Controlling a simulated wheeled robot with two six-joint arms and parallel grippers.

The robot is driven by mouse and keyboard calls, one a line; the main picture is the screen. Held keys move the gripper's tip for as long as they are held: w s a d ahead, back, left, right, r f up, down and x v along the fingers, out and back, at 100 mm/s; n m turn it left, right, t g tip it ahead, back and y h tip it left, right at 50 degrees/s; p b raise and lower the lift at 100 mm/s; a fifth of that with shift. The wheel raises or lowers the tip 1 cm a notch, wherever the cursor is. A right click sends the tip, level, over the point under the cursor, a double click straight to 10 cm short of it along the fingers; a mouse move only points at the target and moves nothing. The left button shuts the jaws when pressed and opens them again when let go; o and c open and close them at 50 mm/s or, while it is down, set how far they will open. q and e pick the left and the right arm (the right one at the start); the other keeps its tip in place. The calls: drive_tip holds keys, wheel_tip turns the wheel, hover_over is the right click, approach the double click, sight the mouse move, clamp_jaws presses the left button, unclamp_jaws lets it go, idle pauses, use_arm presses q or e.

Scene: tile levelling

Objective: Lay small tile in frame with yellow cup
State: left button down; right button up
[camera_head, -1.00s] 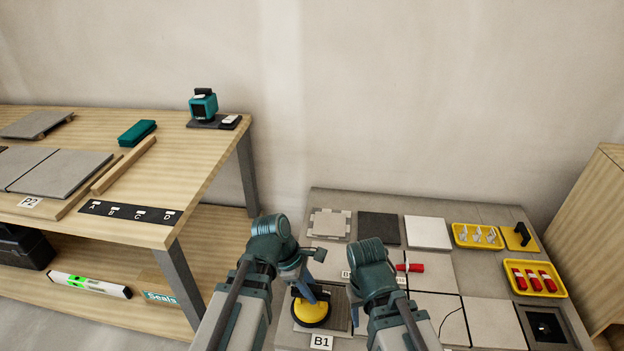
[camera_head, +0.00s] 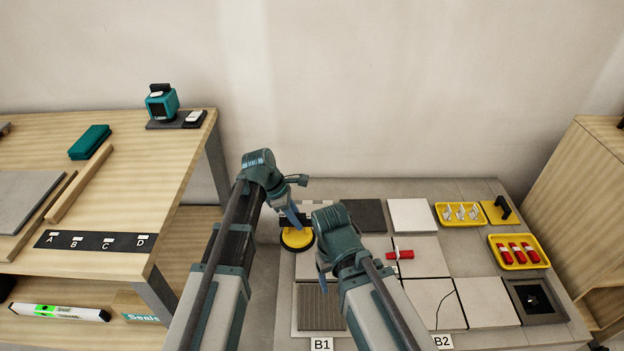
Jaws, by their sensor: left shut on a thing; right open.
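The yellow cup (camera_head: 297,239), a round suction cup, is at the back left of the low grey work surface. My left gripper (camera_head: 296,222) is shut on its handle from above. I cannot tell whether a tile hangs under the cup or whether it touches anything below. A pale notched piece behind it is mostly hidden by the arms. A grey frame (camera_head: 514,296) with a dark opening lies at the front right, with a small object inside it. My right gripper (camera_head: 322,279) is open, low over the left tiles, its fingertips partly hidden. No separate small tile is clear.
A ribbed grey square (camera_head: 319,312) lies bare by label B1. A dark tile (camera_head: 362,214) and a white tile (camera_head: 412,214) lie at the back. A red tool (camera_head: 399,254) lies on the tiles. Yellow trays (camera_head: 461,214) stand at the right. A wooden table (camera_head: 150,225) stands left.

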use_arm(q)
drive_tip(key=w+d+r, duration=0.1)
drive_tip(key=w+d, duration=0.1)
drive_tip(key=w, duration=0.4)
drive_tip(key=w+d+p, duration=0.1)
drive_tip(key=w+d, duration=0.1)
drive_tip(key=w, duration=0.5)
drive_tip(key=shift+w+d+r, duration=0.15)
drive_tip(key=shift+d+r, duration=0.15)
drive_tip(key=shift+r, duration=0.05)
use_arm(e)
drive_tip(key=shift+r, duration=0.9)
use_arm(q)
drive_tip(key=shift+f, duration=0.15)
use_arm(e)
drive_tip(key=shift+f, duration=0.15)
use_arm(q)
wheel_tip(320, 180, down, 6)
drive_tip(key=b, duration=0.6)
drive_tip(key=shift+f, duration=0.2)
use_arm(e)
wheel_tip(320, 180, down, 6)
drive_tip(key=shift+d+f, duration=0.1)
drive_tip(key=shift+f, duration=0.1)
use_arm(q)
drive_tip(key=shift+f+b, duration=0.15)
drive_tip(key=shift+b, duration=0.2)
use_arm(e)
drive_tip(key=shift+f, duration=0.15)
